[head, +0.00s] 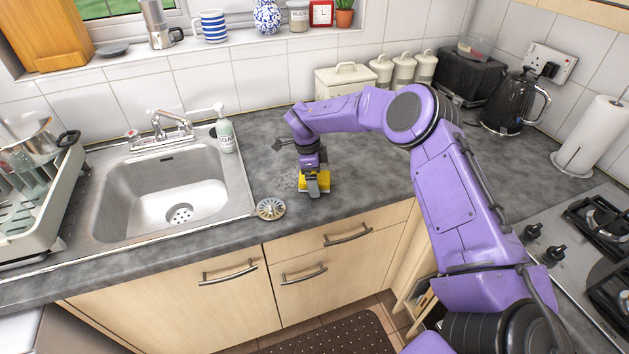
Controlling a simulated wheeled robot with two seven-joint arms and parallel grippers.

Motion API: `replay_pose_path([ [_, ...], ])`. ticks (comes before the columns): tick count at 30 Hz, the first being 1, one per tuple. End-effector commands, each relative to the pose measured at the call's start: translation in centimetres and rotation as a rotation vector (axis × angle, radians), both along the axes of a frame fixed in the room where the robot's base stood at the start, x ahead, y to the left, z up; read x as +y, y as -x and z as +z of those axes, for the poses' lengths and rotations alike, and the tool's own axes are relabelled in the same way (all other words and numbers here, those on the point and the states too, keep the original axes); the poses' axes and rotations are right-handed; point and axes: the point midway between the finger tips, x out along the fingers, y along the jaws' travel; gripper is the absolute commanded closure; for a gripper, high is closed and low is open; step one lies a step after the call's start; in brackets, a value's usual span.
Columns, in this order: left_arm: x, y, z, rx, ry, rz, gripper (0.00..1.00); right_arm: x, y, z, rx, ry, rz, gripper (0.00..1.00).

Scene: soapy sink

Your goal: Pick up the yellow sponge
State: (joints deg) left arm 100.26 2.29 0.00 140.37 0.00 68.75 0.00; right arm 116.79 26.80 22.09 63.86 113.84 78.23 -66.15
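The yellow sponge (325,183) lies on the dark grey counter, to the right of the sink and near the counter's front edge. My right gripper (312,186) points down at the sponge, with a grey finger in front of it covering its middle. Yellow shows on both sides of that finger. The far finger is hidden, so I cannot tell whether the gripper is closed on the sponge. My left gripper is not in view.
The steel sink (165,195) is at left, with a soap bottle (225,136) at its back right corner. A round metal strainer (270,208) lies just left of the sponge. Canisters (403,73), a toaster (470,76) and a kettle (511,103) stand behind.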

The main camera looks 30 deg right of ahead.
Motion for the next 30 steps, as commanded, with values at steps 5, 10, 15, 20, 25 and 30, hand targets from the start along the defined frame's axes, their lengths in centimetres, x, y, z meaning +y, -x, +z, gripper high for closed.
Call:
replay_pose_path([
  [5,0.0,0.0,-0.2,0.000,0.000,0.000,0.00,0.0,0.0,-0.2,0.000,0.000,0.000,0.19],
  [10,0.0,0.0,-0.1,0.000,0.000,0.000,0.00,0.0,0.0,-0.2,0.000,0.000,0.000,0.61],
  [15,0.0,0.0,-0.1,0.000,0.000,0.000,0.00,0.0,0.0,-0.2,0.000,0.000,0.000,0.66],
  [20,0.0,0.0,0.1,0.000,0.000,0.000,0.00,0.0,0.0,0.3,-0.002,0.000,-0.001,0.66],
  [25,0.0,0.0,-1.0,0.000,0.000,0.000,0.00,0.0,-0.1,3.0,-0.006,-0.002,0.000,0.66],
  [30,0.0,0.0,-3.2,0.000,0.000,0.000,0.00,3.0,2.4,7.3,-0.006,-0.002,0.004,0.66],
])
